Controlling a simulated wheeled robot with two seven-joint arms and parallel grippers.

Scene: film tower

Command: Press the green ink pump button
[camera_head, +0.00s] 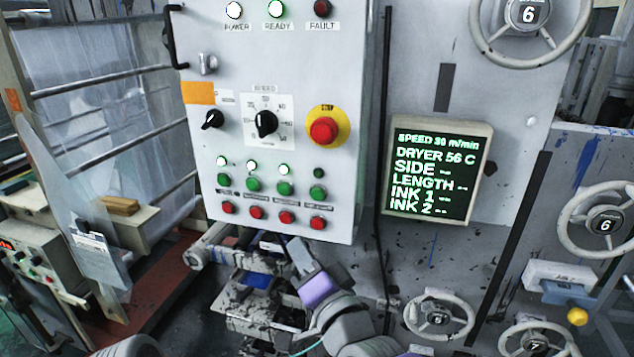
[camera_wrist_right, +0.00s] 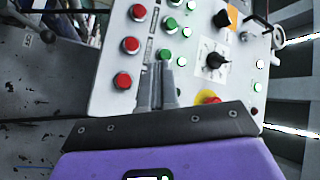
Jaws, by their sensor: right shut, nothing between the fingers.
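The control panel (camera_head: 335,180) has a row of several green buttons (camera_head: 285,188) above a row of red buttons (camera_head: 287,217). Small labels lie between the rows; I cannot read which one is the ink pump. Three lamps above the green buttons are lit white; the rightmost is dark. My right gripper (camera_head: 272,243), with its purple body, is just below the panel. It is shut and empty. In the right wrist view its fingers (camera_wrist_right: 160,72) overlap the panel between the red and green buttons, close to one green button (camera_wrist_right: 165,56). Contact cannot be told. My left gripper is not in view.
A yellow-ringed red stop button (camera_head: 324,130) and a speed dial (camera_head: 265,123) sit above the buttons. A display (camera_head: 438,170) is to the right, reading speed 30 m/min. Several handwheels (camera_head: 603,225) stick out at the right. A metal mechanism (camera_head: 255,300) lies below the panel.

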